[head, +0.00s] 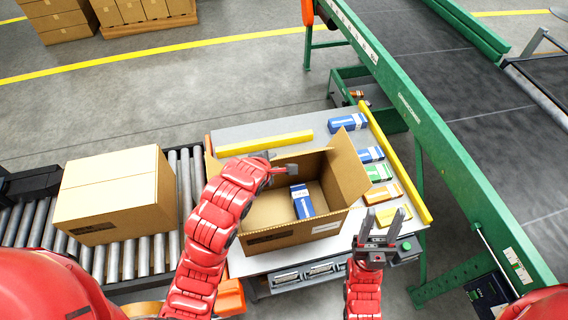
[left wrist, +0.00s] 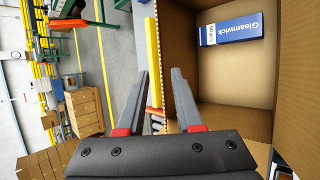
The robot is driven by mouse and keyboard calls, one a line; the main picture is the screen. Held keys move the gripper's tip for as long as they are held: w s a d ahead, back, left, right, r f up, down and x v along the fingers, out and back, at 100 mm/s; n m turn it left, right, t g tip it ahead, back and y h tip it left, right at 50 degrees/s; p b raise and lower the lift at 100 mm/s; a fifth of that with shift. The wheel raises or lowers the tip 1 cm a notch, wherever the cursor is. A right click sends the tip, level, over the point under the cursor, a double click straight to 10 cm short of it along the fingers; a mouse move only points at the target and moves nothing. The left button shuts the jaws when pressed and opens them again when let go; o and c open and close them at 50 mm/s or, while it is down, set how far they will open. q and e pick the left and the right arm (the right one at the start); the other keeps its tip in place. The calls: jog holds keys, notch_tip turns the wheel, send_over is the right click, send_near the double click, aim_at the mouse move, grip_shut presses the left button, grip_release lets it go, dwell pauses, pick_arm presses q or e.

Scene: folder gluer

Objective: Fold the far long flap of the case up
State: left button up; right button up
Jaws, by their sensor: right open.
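The open brown case (head: 283,232) stands on the grey table, and a blue box (head: 302,201) lies inside it. In the left wrist view the blue box (left wrist: 231,29) reads Gleamwick, and the case's inside (left wrist: 240,80) is beyond the right finger. A case flap (head: 348,165) stands up at the right. My left gripper (head: 284,171) is over the case's far side; its fingers show apart in the left wrist view (left wrist: 161,75), with nothing clearly between them. My arm hides part of the case's far left, and the far flap's position is unclear. My right gripper (head: 386,214) is open, right of the case.
A closed carton (head: 115,190) sits on the roller conveyor at the left. Several small boxes, including a green one (head: 379,173), lie right of the case. Yellow bars (head: 266,143) edge the table. A green-framed conveyor (head: 440,150) stands at the right.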

pick_arm(q)
jog(key=p+x, duration=0.3)
jog(key=x, duration=0.8)
jog(key=shift+w+f, duration=0.15)
jog(key=shift+p+x, duration=0.4)
jog(key=shift+x, duration=0.6)
grip_shut()
dwell(0.4)
